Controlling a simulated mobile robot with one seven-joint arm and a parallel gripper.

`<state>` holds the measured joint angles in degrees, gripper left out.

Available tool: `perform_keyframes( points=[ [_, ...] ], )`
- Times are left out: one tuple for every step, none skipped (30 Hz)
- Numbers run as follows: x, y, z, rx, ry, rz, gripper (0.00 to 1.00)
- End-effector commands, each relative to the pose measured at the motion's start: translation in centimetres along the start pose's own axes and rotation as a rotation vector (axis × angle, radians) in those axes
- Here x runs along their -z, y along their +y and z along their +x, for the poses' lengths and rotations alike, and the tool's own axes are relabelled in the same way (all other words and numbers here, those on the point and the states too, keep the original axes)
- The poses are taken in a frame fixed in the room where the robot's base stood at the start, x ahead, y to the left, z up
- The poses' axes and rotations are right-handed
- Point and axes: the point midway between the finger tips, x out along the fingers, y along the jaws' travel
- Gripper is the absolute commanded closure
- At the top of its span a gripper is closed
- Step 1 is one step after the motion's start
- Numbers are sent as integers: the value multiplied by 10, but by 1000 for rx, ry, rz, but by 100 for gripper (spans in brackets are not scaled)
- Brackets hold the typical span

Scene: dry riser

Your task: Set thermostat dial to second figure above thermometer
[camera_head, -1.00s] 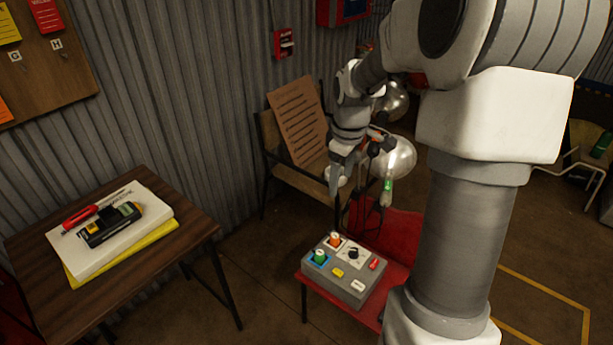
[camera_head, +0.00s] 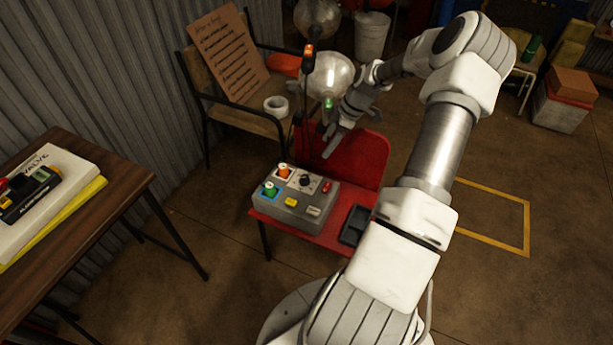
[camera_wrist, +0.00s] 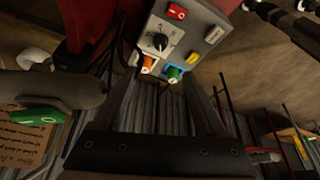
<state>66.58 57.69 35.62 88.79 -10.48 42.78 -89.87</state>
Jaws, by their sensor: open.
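A grey control box (camera_head: 295,205) sits on a red seat. It bears a black dial (camera_head: 305,181) on a white plate, an orange knob (camera_head: 283,171) and a green knob (camera_head: 270,190). In the wrist view the dial (camera_wrist: 160,41) has a pale pointer line, and marks around it are too small to read. My gripper (camera_head: 328,142) is open and empty, above and behind the box in the head view. In the wrist view its fingers reach toward the box's knob side, apart from the dial. I cannot make out a thermometer for certain.
The red chair back (camera_head: 352,160) stands behind the box, and a black tray (camera_head: 355,225) lies beside it. A wooden table (camera_head: 120,190) with books and a yellow-black device is at left.

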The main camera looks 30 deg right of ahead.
Motion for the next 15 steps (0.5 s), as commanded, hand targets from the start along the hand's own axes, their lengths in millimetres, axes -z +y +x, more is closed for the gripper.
perform_keyframes(
  points=[
    [0,-1,10,3,0,-1,26],
    [0,-1,15,4,0,-1,26],
    [0,-1,22,5,0,-1,26],
    [0,-1,29,4,0,-1,26],
    [-1,-1,36,5,0,-1,26],
    [0,-2,44,5,0,-1,26],
    [0,-2,51,5,0,-1,26],
    [0,-2,58,5,0,-1,26],
    [0,-2,67,5,0,0,26],
    [0,-2,73,5,0,0,26],
    [0,-2,80,5,0,0,26],
    [0,-2,89,5,0,0,26],
    [0,-2,96,5,-1,0,26],
    [-1,-2,102,5,-1,0,26],
    [0,-2,111,5,-1,-1,26]
  ],
)
